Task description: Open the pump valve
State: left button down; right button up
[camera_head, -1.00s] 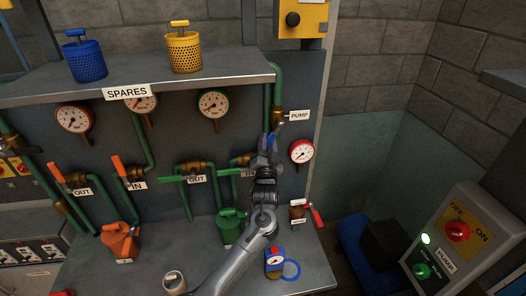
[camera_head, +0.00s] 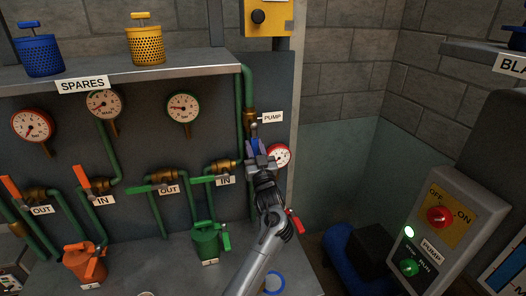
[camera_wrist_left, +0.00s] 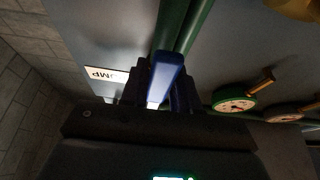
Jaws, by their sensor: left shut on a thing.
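The pump valve (camera_head: 250,118) is a brass body on the green pipe at the right end of the panel, beside the PUMP label (camera_head: 272,117). Its blue handle (camera_head: 254,147) hangs down below the body, partly hidden by my gripper. My left gripper (camera_head: 259,158) is shut on the blue handle. In the left wrist view the handle (camera_wrist_left: 166,76) sits between the two dark fingers (camera_wrist_left: 160,95), in line with the green pipe (camera_wrist_left: 185,25). My right gripper is in neither view.
A red-rimmed gauge (camera_head: 279,156) is close to the right of my gripper. A green-handled IN valve (camera_head: 222,167) is close to its left. A pump switch box (camera_head: 440,235) with red and green buttons stands at the right.

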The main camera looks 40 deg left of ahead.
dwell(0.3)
pick_arm(q)
jog(key=c, duration=0.9)
grip_release()
jog(key=shift+s+d+f, duration=0.25)
jog(key=shift+d, duration=0.25)
jog(key=v, duration=0.9)
jog(key=shift+s+d+f, duration=0.15)
jog(key=shift+d, duration=0.1)
